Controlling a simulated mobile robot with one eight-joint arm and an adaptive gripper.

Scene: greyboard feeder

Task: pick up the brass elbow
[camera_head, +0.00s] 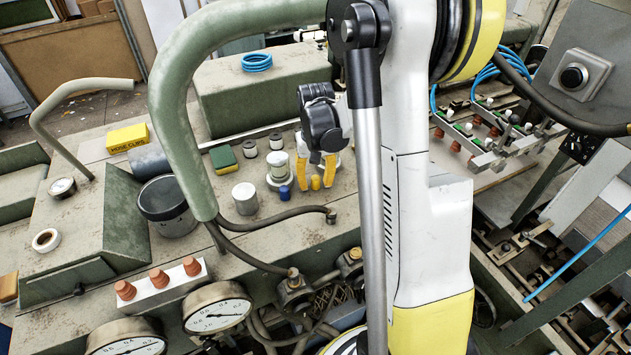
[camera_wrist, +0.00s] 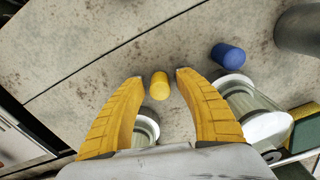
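I cannot make out a clear brass elbow in either view. A small yellow cylinder (camera_head: 316,183) stands on the grey bench top under my gripper (camera_head: 315,178). The wrist view also shows the yellow cylinder (camera_wrist: 160,86), just between and beyond the fingertips of my gripper (camera_wrist: 160,75). The two yellow fingers are apart, with a narrow gap on either side of the cylinder, and hold nothing. A blue cylinder (camera_wrist: 228,56) is close by on the right, and it shows left of the gripper in the head view (camera_head: 284,193).
A white spool-like holder (camera_head: 279,170), a grey cylinder (camera_head: 245,198), a green and yellow sponge (camera_head: 223,158) and a dark pot (camera_head: 168,205) stand to the left. A thick green pipe (camera_head: 180,120) arches over the bench. A black hose (camera_head: 265,222) runs along its front.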

